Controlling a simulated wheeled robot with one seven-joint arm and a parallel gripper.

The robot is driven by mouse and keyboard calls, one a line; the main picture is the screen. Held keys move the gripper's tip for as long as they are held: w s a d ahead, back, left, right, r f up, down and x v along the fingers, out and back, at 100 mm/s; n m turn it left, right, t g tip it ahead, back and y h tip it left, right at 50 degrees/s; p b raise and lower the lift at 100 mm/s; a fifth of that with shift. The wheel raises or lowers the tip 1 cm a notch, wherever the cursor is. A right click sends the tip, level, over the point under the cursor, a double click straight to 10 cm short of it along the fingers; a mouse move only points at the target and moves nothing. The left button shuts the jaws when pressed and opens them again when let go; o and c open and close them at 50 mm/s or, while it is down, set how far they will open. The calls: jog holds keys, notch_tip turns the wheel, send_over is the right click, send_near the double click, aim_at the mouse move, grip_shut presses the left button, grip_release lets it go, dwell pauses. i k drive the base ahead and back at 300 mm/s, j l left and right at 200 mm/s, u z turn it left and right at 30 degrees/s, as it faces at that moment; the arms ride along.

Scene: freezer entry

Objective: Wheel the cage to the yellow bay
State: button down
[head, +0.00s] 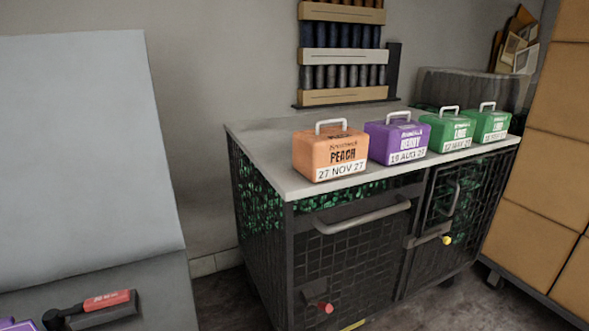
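A dark mesh cage (345,260) with a pale flat top stands against the wall right of centre. Green contents show through its mesh. A grey bar handle (362,217) runs across its left front panel, and a second handle (455,198) is on the right panel. A red knob (326,308) and a yellow knob (447,240) sit low on its front. A small yellow strip (352,325) shows at the bottom edge; I cannot tell whether it marks the yellow bay. My gripper is out of view.
Orange (330,152), purple (397,138) and two green handled boxes (447,131) stand on the top. Stacked brown cartons (545,150) are close on the right. A grey cabinet (85,150) and a red-and-black object (92,308) are at left. Little floor shows.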

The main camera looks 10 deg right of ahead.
aim_at(353, 256)
jog(key=l+z, duration=0.15)
jog(key=z, duration=0.35)
jog(key=i+l+z, duration=0.1)
jog(key=z, duration=0.4)
jog(key=i+z, duration=0.1)
jog(key=z, duration=0.35)
jog(key=i+l+z, duration=0.2)
jog(key=i+z, duration=0.15)
jog(key=i+j+u, duration=0.1)
jog(key=i+u, duration=0.25)
jog(key=u, duration=0.15)
jog(key=i+l+u, duration=0.1)
jog(key=i+u, duration=0.65)
jog(key=u, duration=0.15)
jog(key=i+u, duration=0.25)
jog(key=u, duration=0.25)
